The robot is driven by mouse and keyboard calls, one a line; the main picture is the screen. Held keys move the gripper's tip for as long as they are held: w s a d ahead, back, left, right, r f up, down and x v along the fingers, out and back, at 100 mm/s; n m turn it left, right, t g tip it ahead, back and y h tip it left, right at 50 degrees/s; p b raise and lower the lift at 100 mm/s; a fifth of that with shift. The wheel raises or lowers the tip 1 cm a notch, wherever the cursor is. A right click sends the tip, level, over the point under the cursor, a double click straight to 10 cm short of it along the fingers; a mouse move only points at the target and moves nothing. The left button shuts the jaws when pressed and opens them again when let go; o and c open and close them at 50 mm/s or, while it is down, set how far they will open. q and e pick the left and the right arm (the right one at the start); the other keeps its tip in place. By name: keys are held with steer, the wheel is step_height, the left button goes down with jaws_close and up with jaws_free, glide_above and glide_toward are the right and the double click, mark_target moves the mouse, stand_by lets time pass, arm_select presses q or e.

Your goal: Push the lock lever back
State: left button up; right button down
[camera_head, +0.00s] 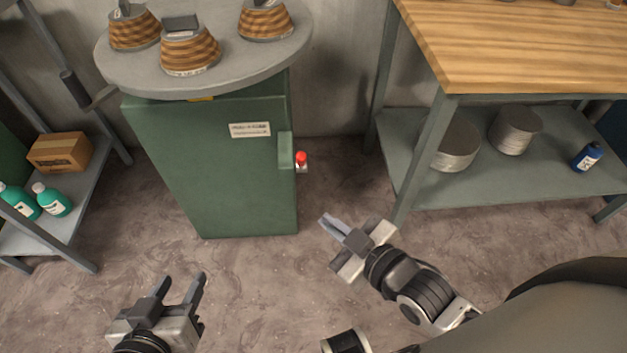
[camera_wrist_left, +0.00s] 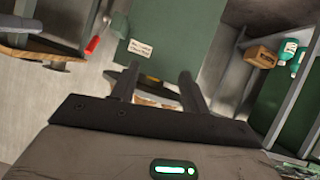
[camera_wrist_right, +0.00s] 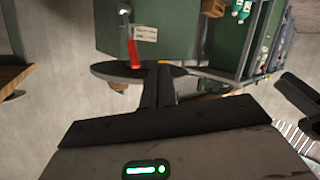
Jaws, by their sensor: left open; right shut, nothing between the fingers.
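A lever with a red tip (camera_head: 301,157) sticks out from the right side of the green cabinet (camera_head: 215,185), beside a small green box. It also shows as a red handle in the left wrist view (camera_wrist_left: 93,44) and in the right wrist view (camera_wrist_right: 133,52), there hanging from a pale round mount. My right gripper (camera_head: 328,221) is shut and empty, below and slightly right of the lever in the head view, apart from it. My left gripper (camera_head: 180,281) is open and empty, in front of the cabinet at lower left, away from the lever.
A grey round turntable (camera_head: 245,80) on the cabinet carries several woven, ringed cones. A shelf at left holds a cardboard box (camera_head: 60,152) and green bottles. The floor between is clear.

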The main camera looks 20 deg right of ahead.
mark_target(301, 162)
arm_select(q)
steer(key=w+d+f+h+b, duration=0.1)
steer(key=d+f+b, duration=0.2)
steer(key=f+b, duration=0.5)
steer(key=shift+w+d+f+m+h+b, duration=0.2)
steer(key=shift+f+m+h+b, duration=0.2)
steer(key=shift+b, duration=0.5)
arm_select(e)
steer(key=w+d+f+n+y, duration=0.1)
steer(key=d+f+n+y, duration=0.2)
steer(key=n, duration=0.9)
steer(key=w+d+f+n+t+y, duration=0.1)
steer(key=w+d+f+n+y, duration=0.1)
steer(key=d+f+n+y, duration=0.2)
steer(key=d+n+y, duration=0.1)
steer(key=n+y, duration=0.2)
steer(key=n, duration=0.5)
steer(key=shift+w+d+f+n, duration=0.2)
steer(key=shift+w+f+n, duration=0.1)
steer(key=shift+n, duration=0.1)
